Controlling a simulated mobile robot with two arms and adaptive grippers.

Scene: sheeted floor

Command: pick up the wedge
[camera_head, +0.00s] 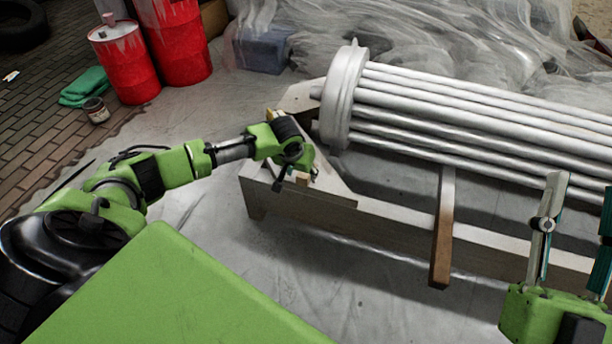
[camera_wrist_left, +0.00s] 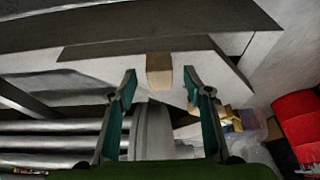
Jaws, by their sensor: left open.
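The wedge (camera_wrist_left: 159,70) is a small tan wooden block on the pale beam of the support frame. In the left wrist view it lies straight ahead, between the lines of the two fingers and just beyond their tips. My left gripper (camera_wrist_left: 160,88) is open with nothing between its teal-padded fingers. In the head view the wedge (camera_head: 302,179) shows as a small tan piece by my left gripper (camera_head: 293,177), which partly hides that area. I cannot tell whether they touch. My right gripper (camera_head: 575,235) is at the lower right, fingers apart and empty.
A grey tube bundle (camera_head: 450,110) with a round flange lies across the support frame (camera_head: 390,222). A brown crossbar (camera_head: 442,235) sticks out at the front. Red drums (camera_head: 126,62), a can (camera_head: 96,110) and a green cloth (camera_head: 84,87) stand back left. Sheeted floor in front is clear.

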